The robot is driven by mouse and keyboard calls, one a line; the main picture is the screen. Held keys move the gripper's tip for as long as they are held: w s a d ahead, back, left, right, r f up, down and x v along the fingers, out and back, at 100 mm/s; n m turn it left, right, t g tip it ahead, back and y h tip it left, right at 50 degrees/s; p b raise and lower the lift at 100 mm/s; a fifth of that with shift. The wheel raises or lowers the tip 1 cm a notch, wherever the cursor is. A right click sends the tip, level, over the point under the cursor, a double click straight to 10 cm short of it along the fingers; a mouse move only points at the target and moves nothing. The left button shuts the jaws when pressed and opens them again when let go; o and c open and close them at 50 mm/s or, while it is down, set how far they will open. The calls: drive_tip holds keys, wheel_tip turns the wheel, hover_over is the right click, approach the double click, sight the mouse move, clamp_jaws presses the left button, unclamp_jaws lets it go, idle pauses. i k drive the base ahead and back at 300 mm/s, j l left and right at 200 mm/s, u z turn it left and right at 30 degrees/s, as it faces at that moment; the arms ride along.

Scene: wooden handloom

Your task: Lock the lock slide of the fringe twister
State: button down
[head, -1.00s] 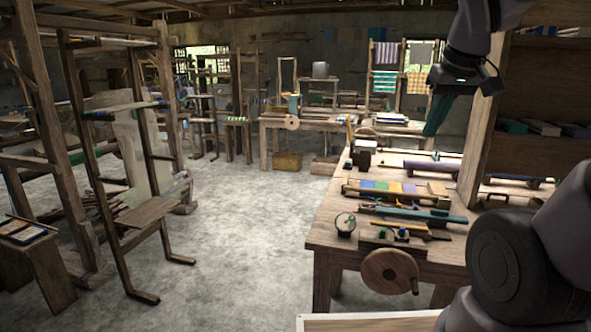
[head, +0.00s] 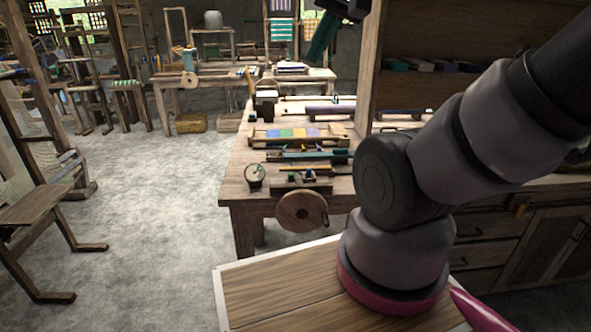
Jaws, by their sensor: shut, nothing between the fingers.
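What looks like the fringe twister stands at the front edge of the workbench (head: 236,190). It has a round wooden crank wheel (head: 303,211) facing me and a low block behind it with small green and blue parts. The lock slide is too small to make out, and I cannot tell its position. My gripper (head: 320,40), with teal fingers, is at the top of the head view. It is shut and empty, high above the far part of the bench and apart from the twister.
A small round dial (head: 255,176) stands left of the wheel. A board with coloured patches (head: 292,133) and a purple roller (head: 330,110) lie farther back. A tall wooden shelf (head: 372,75) rises at the bench's right. The floor (head: 150,190) left of the bench is clear.

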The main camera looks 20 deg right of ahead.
sight(337, 156)
drive_tip(key=i+l, duration=0.65)
drive_tip(key=l, duration=0.2)
